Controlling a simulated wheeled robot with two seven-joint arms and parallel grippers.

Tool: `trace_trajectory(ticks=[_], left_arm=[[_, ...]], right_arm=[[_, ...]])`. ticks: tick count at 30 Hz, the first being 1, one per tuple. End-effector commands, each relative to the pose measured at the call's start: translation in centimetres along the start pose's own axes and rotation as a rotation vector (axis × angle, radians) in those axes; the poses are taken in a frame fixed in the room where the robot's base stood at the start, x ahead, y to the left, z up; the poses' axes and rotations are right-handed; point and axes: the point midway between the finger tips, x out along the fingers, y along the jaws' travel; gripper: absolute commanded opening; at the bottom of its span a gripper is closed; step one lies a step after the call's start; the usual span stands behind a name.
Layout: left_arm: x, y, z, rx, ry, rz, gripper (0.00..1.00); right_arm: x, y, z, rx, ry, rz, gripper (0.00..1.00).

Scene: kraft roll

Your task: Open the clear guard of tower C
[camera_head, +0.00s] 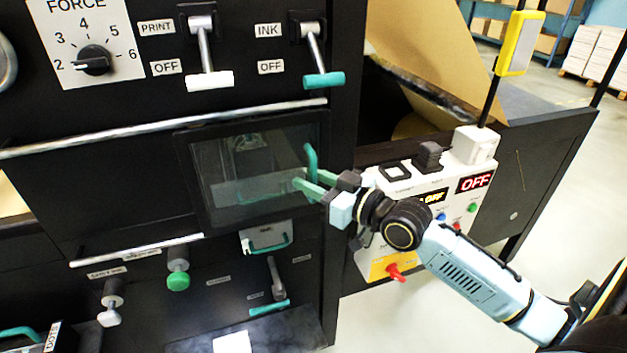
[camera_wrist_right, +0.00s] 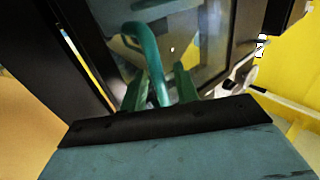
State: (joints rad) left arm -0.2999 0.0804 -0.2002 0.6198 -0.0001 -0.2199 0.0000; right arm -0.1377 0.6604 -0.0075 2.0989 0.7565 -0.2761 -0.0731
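The clear guard (camera_head: 235,188) is a dark-framed, see-through panel on the front of the black machine. It looks about closed; I cannot tell whether it is slightly ajar. Its teal curved handle (camera_head: 311,158) is at the guard's right edge. My right gripper (camera_head: 312,184) is at the lower part of this handle, with its two green fingers apart. In the right wrist view the handle (camera_wrist_right: 147,42) runs down between the fingers of the gripper (camera_wrist_right: 167,80); contact with them is unclear. My left gripper is not in view. I see no tower letter on the guard.
A white control box (camera_head: 455,195) with OFF displays and a red knob (camera_head: 395,272) stands close behind my right forearm. A metal rail (camera_head: 165,128) runs above the guard. PRINT (camera_head: 208,80) and INK (camera_head: 324,80) levers are higher up. Open floor lies at the lower right.

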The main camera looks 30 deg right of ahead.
Motion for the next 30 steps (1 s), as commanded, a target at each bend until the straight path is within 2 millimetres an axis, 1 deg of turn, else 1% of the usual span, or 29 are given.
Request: trace_trajectory(ticks=[6, 8, 13, 14, 24, 28, 30], left_arm=[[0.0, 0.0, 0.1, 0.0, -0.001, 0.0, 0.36], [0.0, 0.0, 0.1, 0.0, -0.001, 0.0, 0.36], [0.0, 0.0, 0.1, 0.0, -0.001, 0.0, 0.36], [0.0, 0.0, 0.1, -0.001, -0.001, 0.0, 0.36], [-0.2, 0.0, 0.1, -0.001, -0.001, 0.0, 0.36], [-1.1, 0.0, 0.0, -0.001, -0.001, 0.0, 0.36], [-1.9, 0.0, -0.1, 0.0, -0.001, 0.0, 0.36]], right_arm=[[0.0, 0.0, 0.0, 0.0, 0.0, 0.0, 0.3], [0.0, 0.0, 0.0, 0.001, 0.0, 0.0, 0.24], [0.0, 0.0, 0.0, 0.001, 0.0, 0.0, 0.02], [0.0, 0.0, 0.0, 0.001, 0.0, 0.0, 0.0], [0.1, -0.2, -0.1, 0.002, 0.0, 0.0, 0.0], [0.8, -1.2, -0.3, 0.005, 0.002, -0.001, 0.0], [1.5, -2.2, -0.4, 0.008, 0.001, -0.002, 0.0]])
